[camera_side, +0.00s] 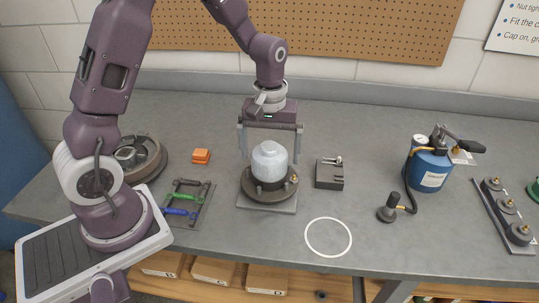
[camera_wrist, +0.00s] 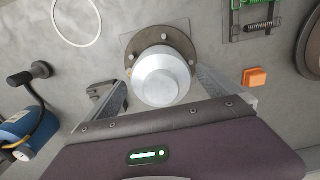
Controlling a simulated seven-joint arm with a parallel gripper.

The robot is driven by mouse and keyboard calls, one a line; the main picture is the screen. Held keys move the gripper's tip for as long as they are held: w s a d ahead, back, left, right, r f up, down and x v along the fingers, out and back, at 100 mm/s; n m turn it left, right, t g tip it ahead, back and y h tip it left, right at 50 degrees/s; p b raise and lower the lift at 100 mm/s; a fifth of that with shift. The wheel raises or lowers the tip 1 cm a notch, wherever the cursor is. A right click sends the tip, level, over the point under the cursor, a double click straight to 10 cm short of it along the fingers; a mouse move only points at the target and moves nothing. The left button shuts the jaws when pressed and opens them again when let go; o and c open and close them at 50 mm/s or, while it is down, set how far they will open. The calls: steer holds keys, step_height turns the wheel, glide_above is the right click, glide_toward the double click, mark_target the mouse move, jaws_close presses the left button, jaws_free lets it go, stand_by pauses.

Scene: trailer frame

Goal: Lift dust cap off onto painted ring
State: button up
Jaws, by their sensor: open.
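The dust cap (camera_side: 269,161) is a pale grey-white dome seated upright on a dark round hub (camera_side: 262,194) with studs, on a square plate. In the wrist view the dust cap (camera_wrist: 160,79) is near the centre, over the hub flange (camera_wrist: 168,40). My gripper (camera_side: 270,157) is open, with one finger to each side of the cap. In the wrist view my gripper (camera_wrist: 160,92) shows gaps between its fingers and the cap. The painted ring (camera_side: 328,237) is a white circle on the bench, right and in front of the hub, and empty. It also shows in the wrist view (camera_wrist: 98,28).
A dark block (camera_side: 329,176) stands right of the hub. A blue canister (camera_side: 429,165) with hose and nozzle stands farther right, beside a rack of hubs (camera_side: 506,216). Left are an orange block (camera_side: 201,156), a tray with springs (camera_side: 184,205) and a drum (camera_side: 140,158).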

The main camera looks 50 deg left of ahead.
step_height(320, 180, down, 3)
steer(key=shift+a+r, duration=0.1)
steer(key=shift+c, duration=0.4)
steer(key=c, duration=1.3)
steer(key=r, duration=0.6)
steer(key=d+r, duration=0.1)
steer(key=r, duration=0.2)
steer(key=shift+w+r, duration=0.15)
steer(key=shift+r, duration=0.05)
steer(key=w+d+f, duration=0.2)
steer(key=d+f, duration=0.1)
steer(key=d, duration=0.6)
glide_above(328, 237)
step_height(328, 237, down, 4)
step_height(328, 237, down, 10)
steer(key=shift+r, duration=0.15)
